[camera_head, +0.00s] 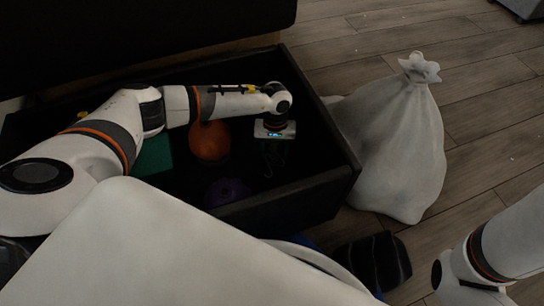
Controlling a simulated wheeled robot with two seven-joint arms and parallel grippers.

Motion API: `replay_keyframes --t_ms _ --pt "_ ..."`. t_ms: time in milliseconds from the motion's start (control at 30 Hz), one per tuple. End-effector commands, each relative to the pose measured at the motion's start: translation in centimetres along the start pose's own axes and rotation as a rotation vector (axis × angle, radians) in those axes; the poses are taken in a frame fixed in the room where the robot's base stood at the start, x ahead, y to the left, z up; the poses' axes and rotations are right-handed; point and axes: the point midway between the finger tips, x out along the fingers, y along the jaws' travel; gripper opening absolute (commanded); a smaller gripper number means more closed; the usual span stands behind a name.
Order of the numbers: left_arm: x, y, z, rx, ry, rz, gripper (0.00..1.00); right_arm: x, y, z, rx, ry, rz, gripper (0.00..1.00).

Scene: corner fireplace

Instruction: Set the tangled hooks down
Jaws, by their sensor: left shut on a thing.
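My left gripper (274,143) reaches down into a dark open box (290,199), near the box's right end. It is shut on the tangled hooks (274,160), which show only as thin dark shapes below the gripper. The hooks are hard to make out against the dark inside, and I cannot tell whether they touch the box floor. My right arm shows at the lower right, but its gripper is out of view.
In the box, an orange ball-like thing (210,141) lies left of my left gripper, a purple thing (228,191) nearer me, and a green thing (153,157) further left. A tied whitish sack (398,150) stands right of the box.

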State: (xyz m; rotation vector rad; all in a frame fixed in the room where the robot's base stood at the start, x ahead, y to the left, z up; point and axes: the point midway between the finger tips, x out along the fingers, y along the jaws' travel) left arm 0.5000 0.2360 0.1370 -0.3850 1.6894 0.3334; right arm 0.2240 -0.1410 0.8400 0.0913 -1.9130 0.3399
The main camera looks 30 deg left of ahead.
Motion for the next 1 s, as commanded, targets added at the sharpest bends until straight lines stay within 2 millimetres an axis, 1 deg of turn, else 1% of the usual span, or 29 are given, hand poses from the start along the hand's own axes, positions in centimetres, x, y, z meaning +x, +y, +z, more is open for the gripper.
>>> replay_keyframes --t_ms 133,300,367,567,700,733,800,867,1000 --pt "1.4 0.0 0.2 0.0 0.0 -0.001 0.28 -1.0 0.2 0.3 0.0 0.0 0.0 0.36" --pt "4.0 -0.1 0.6 0.0 0.001 -0.001 0.28 -2.7 0.6 0.9 0.0 0.0 0.0 0.36" --pt "4.2 -0.1 0.7 -0.001 0.0 -0.002 0.28 -2.9 0.6 1.0 0.0 0.001 0.0 0.36" --pt "3.9 -0.1 0.6 -0.001 0.0 -0.001 0.28 -2.6 0.5 0.9 0.0 0.0 0.0 0.36" --pt "4.3 0.0 0.7 -0.001 0.0 -0.001 0.28 -3.0 0.6 1.1 0.0 0.0 0.0 0.36" --pt "4.3 0.0 0.7 -0.001 0.0 -0.001 0.55 -2.9 0.6 1.0 0.0 0.0 0.0 0.36" --pt "4.2 0.0 0.7 -0.001 0.0 -0.001 0.67 -2.8 0.6 1.0 0.001 0.0 0.0 0.36" --pt "4.2 0.0 0.7 -0.001 0.0 -0.001 0.75 -2.8 0.6 1.0 0.001 0.0 0.0 0.36" --pt "4.2 0.0 0.7 -0.001 0.0 -0.001 0.75 -2.8 0.6 1.0 0.0 0.0 0.0 0.36"
